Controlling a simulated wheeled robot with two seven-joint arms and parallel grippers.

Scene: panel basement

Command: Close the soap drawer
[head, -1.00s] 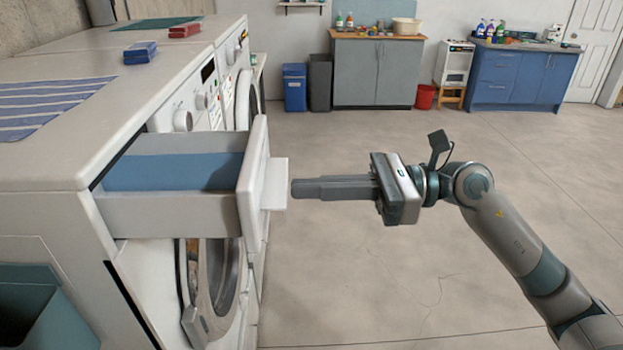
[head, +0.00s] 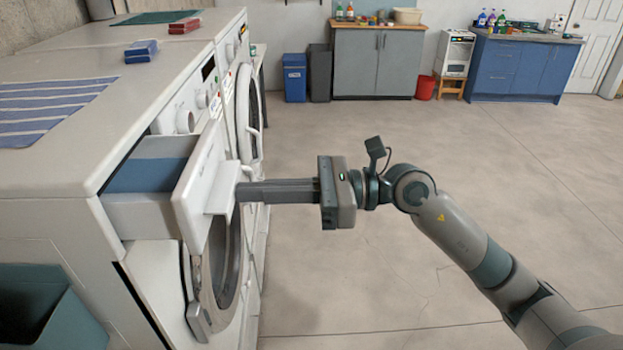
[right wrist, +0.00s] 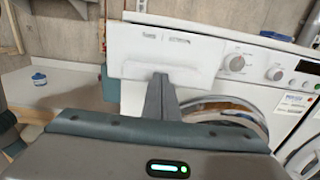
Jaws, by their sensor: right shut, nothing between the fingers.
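The soap drawer (head: 206,185) is a white-fronted drawer at the upper left of the near washing machine (head: 150,262). It stands partly out, with its blue inside (head: 150,172) showing behind the front. My right gripper (head: 240,191) is shut and empty. Its fingertips are at the drawer front, by the handle ledge, and look to touch it. In the right wrist view the drawer front (right wrist: 165,50) is straight ahead of the shut fingers (right wrist: 160,98). Exact contact is hidden there. My left gripper is not in view.
A striped cloth (head: 45,108) and a blue box (head: 141,51) lie on top. A teal bin (head: 50,310) stands at the lower left. The floor to the right is clear.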

